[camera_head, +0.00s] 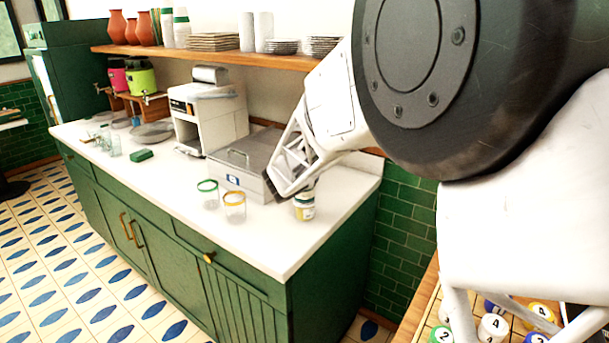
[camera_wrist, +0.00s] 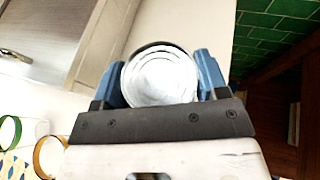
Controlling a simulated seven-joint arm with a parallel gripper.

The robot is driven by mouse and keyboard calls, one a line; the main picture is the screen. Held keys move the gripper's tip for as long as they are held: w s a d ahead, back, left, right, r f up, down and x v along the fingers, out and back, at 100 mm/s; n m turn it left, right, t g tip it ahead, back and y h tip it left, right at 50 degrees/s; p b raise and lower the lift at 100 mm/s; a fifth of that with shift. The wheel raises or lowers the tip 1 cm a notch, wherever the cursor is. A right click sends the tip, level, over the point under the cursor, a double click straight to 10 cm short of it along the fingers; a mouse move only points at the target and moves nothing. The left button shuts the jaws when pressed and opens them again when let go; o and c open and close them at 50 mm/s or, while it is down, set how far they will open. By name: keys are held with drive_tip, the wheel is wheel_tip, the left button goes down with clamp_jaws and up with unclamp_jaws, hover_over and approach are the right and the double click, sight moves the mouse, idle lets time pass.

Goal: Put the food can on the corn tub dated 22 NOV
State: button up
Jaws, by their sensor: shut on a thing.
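My gripper (camera_head: 303,187) is over the right end of the white counter. In the wrist view its two blue fingers (camera_wrist: 160,82) are shut on the food can, whose round silver top (camera_wrist: 160,77) faces the camera. In the head view the can is mostly hidden by my gripper. I cannot tell whether the can touches the tub.
A green-rimmed glass (camera_head: 208,194) and an orange-rimmed glass (camera_head: 235,206) stand left of the tub. A grey lidded metal box (camera_head: 240,172) is behind them. The counter's right edge is close to the tub. The front right of the counter (camera_head: 275,245) is clear.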

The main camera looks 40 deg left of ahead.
drive_tip(key=shift+f, duration=0.1)
drive_tip(key=o, duration=1.2)
drive_tip(key=shift+v, duration=6.1)
drive_tip(key=shift+a, duration=0.1)
